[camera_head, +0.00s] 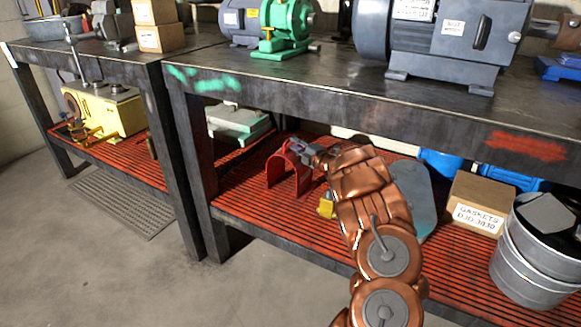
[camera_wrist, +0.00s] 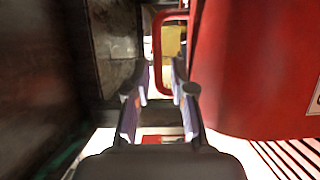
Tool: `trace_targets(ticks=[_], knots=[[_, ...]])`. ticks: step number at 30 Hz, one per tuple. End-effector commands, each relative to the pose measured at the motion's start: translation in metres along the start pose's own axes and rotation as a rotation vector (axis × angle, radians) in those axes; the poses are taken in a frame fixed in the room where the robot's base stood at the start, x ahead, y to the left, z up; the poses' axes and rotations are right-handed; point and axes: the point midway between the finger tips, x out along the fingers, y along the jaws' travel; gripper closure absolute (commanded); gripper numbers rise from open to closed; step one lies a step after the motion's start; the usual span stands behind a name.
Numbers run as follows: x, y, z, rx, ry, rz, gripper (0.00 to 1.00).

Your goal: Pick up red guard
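The red guard (camera_head: 272,170) is an arch-shaped piece standing on the red slatted lower shelf under the workbench. In the wrist view its curved red body (camera_wrist: 250,70) fills the right side, close to my right finger. A thin red loop handle (camera_wrist: 158,50) joins it. My gripper (camera_head: 299,147) is at the top of the guard in the head view. In the wrist view my gripper (camera_wrist: 161,88) has its fingers apart, with a gap between them. One bar of the handle shows in that gap; I cannot tell whether the fingers touch it.
The workbench top (camera_head: 330,85) lies just above my arm. A yellow block (camera_head: 326,206) and grey plate (camera_head: 415,195) are beside my arm on the shelf. A gaskets box (camera_head: 478,203) and metal buckets (camera_head: 530,265) stand to the right. A bench leg (camera_head: 190,170) is left of the guard.

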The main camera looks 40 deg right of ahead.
Motion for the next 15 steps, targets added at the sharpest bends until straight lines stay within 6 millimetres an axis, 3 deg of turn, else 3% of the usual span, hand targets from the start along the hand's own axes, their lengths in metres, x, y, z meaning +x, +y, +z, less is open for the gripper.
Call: trace_targets(ticks=[15], knots=[[0.039, 0.001, 0.003, 0.001, 0.0, 0.001, 0.77]])
